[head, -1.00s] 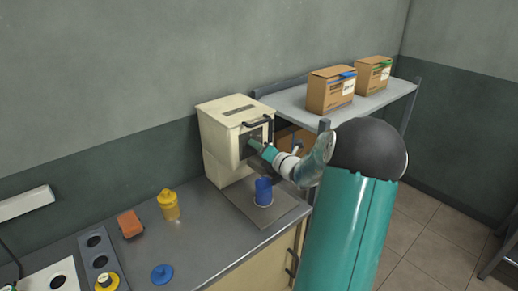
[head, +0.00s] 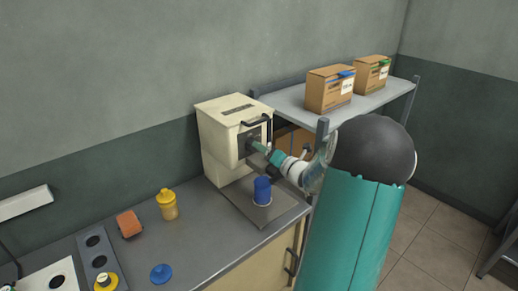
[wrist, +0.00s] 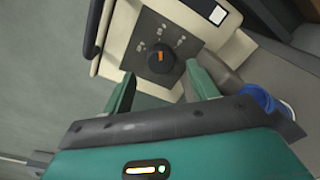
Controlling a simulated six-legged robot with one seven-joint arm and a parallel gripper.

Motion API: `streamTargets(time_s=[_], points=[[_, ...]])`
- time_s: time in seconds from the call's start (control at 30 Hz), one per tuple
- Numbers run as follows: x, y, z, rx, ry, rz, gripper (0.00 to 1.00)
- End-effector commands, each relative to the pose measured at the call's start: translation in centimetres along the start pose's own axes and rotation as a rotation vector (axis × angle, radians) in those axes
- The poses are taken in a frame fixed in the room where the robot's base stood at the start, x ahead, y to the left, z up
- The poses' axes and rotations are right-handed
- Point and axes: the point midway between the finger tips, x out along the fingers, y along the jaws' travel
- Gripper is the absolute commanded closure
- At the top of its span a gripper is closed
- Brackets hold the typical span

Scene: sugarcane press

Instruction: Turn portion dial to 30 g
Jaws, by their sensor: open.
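The portion dial (wrist: 161,57) is a dark round knob with an orange mark, on a grey panel with small pale labels too blurred to read. It is on the front of the cream press machine (head: 228,120). In the wrist view my gripper (wrist: 157,85) is open, its two green fingers apart and pointing at the panel. The dial lies just ahead, between and beyond the fingertips, with no contact visible. In the head view my gripper (head: 259,147) is at the machine's front, and my arm partly hides the panel.
A blue cup (head: 263,190) stands on the plate below the machine; it also shows in the wrist view (wrist: 262,103). A dark handle (head: 255,122) sticks out beside the dial panel. A yellow bottle (head: 167,204), an orange block (head: 129,223) and a blue lid (head: 161,273) are on the counter.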

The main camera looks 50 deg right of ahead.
Motion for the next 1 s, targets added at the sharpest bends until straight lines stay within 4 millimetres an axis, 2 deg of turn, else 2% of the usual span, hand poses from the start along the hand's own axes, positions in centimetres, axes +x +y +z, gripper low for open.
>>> streamTargets(time_s=[0.03, 0.2, 0.4, 0.6, 1.0], points=[[-1.3, -0.1, 0.1, 0.0, -0.002, -0.004, 0.42], [-5.1, 0.0, 0.0, 0.0, -0.001, -0.003, 0.42], [-8.6, 0.0, 0.0, 0.001, -0.001, -0.002, 0.42], [-9.9, 0.0, -0.1, 0.003, 0.0, -0.001, 0.42], [-9.9, 0.0, -0.1, 0.002, 0.0, 0.0, 0.42]])
